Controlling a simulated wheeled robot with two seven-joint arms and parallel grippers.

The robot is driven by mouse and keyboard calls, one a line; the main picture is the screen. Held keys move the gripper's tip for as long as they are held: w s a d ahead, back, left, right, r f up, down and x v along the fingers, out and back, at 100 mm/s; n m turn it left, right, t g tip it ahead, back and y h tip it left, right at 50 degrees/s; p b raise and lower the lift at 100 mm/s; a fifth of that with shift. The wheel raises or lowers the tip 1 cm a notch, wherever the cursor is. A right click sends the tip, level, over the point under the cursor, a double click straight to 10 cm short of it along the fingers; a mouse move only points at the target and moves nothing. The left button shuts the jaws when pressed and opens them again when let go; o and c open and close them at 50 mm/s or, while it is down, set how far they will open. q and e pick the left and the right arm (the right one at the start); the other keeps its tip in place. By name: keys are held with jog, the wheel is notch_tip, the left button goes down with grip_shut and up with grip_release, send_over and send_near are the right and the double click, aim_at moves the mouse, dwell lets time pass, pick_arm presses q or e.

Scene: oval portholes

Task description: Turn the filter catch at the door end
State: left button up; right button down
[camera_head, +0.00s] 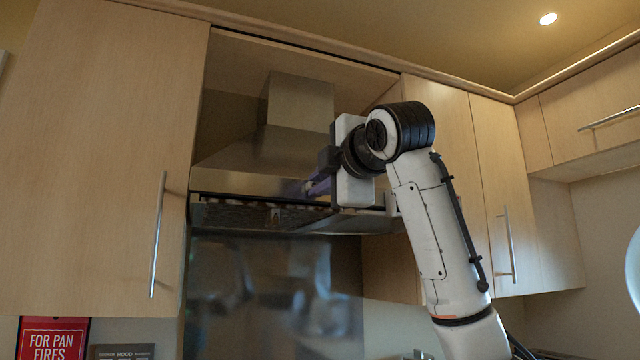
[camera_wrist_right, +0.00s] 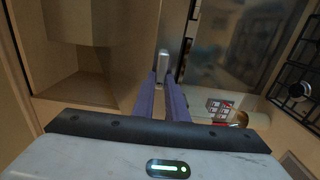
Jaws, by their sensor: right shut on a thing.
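The steel range hood (camera_head: 262,165) hangs between wooden cabinets, with dark filters (camera_head: 245,217) along its underside. My right gripper (camera_head: 312,188) reaches to the hood's front edge from the right. In the right wrist view, its two purple fingers (camera_wrist_right: 163,82) are close together, shut on a small grey upright catch (camera_wrist_right: 163,60) at their tips. The head view does not clearly show the held catch. Another small light fitting (camera_head: 275,214) shows on the filter underside, further left. I cannot tell from these views which is the door end. My left gripper is not in view.
A wooden cabinet door with a long handle (camera_head: 158,235) stands left of the hood. More cabinets (camera_head: 480,180) stand right, behind my arm. A shiny splashback (camera_head: 275,295) is below. A red pan-fire sign (camera_head: 52,338) hangs at lower left. The wrist view shows a hob (camera_wrist_right: 296,92).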

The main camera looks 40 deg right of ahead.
dwell(0.4)
jog(key=c, duration=1.8)
grip_release()
jog(key=shift+o, duration=0.2)
jog(key=b+v, duration=0.3)
jog(key=v, duration=0.7)
jog(key=shift+s+a, duration=0.15)
jog(key=shift+a, duration=0.05)
